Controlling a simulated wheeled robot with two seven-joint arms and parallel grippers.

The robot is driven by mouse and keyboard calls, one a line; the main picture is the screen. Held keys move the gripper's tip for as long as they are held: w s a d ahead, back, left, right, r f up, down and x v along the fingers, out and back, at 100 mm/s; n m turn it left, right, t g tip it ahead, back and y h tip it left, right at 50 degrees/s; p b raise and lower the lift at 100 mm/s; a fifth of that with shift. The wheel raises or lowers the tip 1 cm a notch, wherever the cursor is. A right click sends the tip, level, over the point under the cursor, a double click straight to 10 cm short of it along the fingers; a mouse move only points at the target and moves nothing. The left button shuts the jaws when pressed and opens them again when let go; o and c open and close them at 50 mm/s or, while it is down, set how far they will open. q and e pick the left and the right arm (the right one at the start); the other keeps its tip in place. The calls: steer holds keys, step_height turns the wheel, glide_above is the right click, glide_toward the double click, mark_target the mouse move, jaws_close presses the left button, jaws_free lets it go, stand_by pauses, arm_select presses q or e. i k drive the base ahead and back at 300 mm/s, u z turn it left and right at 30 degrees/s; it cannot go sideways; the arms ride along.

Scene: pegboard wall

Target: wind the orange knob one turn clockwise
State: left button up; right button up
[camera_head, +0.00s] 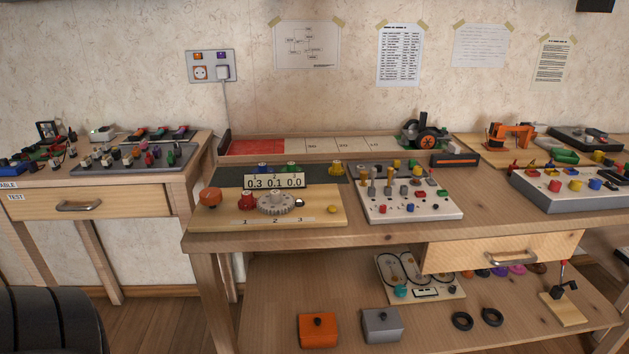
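The orange knob (209,197) is a rounded cap at the left end of a light wooden board (225,217), which lies near the left front corner of the middle table. The digits 1, 2 and 3 are marked along the board's front. Neither of my grippers is in view, and nothing touches the orange knob.
A white panel (435,211) with several coloured knobs stands right of the board. A grey box panel (575,200) is farther right. A left table (110,202) stands apart across a gap. A drawer (504,256) and a lower shelf (275,295) are below. The space in front looks clear.

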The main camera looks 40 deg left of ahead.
mark_target(210, 197)
steer(key=z, duration=1.05)
steer(key=k, duration=1)
steer(key=u, duration=1.3)
